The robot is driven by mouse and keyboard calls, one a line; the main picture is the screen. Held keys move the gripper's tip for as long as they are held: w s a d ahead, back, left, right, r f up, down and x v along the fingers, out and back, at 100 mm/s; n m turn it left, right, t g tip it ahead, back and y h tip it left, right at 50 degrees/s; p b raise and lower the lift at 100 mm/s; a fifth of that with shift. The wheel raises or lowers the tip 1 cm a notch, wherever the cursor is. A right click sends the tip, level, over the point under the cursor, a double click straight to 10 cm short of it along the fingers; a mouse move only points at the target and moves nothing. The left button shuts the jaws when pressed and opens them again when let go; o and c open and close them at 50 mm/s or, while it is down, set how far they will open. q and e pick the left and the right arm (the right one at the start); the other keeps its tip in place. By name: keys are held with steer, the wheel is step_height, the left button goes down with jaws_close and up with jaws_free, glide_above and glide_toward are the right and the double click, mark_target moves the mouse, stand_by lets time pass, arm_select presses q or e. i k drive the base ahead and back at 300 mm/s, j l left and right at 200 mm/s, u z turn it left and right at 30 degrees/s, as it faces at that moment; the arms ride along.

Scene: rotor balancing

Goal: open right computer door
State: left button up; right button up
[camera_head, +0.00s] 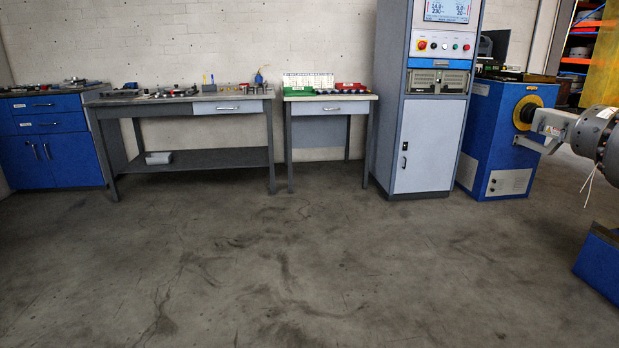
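A tall grey computer cabinet (421,55) stands against the back wall, right of centre. Its lower door (428,150) is light grey and looks shut, with a dark handle and lock (404,156) on its left side. Above the door are a slotted computer unit, a panel with several buttons and a lit screen (447,10). No other computer door is clearly visible. Neither of my grippers is in view.
A blue balancing machine (497,143) stands just right of the cabinet, with a rotor (603,139) at the right edge. Left are a small table (328,98), a workbench (190,103) and a blue drawer cabinet (48,157). The concrete floor (290,260) in front is clear.

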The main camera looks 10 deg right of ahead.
mark_target(453, 81)
steer(key=i+l+z, duration=0.1)
steer(key=i+z, duration=0.15)
steer(key=i, duration=0.25)
steer(key=i+z, duration=0.2)
steer(key=i, duration=0.3)
steer(key=i+j+z, duration=0.1)
steer(key=i+z, duration=0.15)
steer(key=i, duration=0.25)
steer(key=i+j+z, duration=0.2)
steer(key=i, duration=0.3)
steer(key=i+j+z, duration=0.25)
steer(key=i, duration=0.25)
steer(key=i+l, duration=0.15)
steer(key=i, duration=0.85)
steer(key=i+l, duration=0.15)
steer(key=i, duration=0.85)
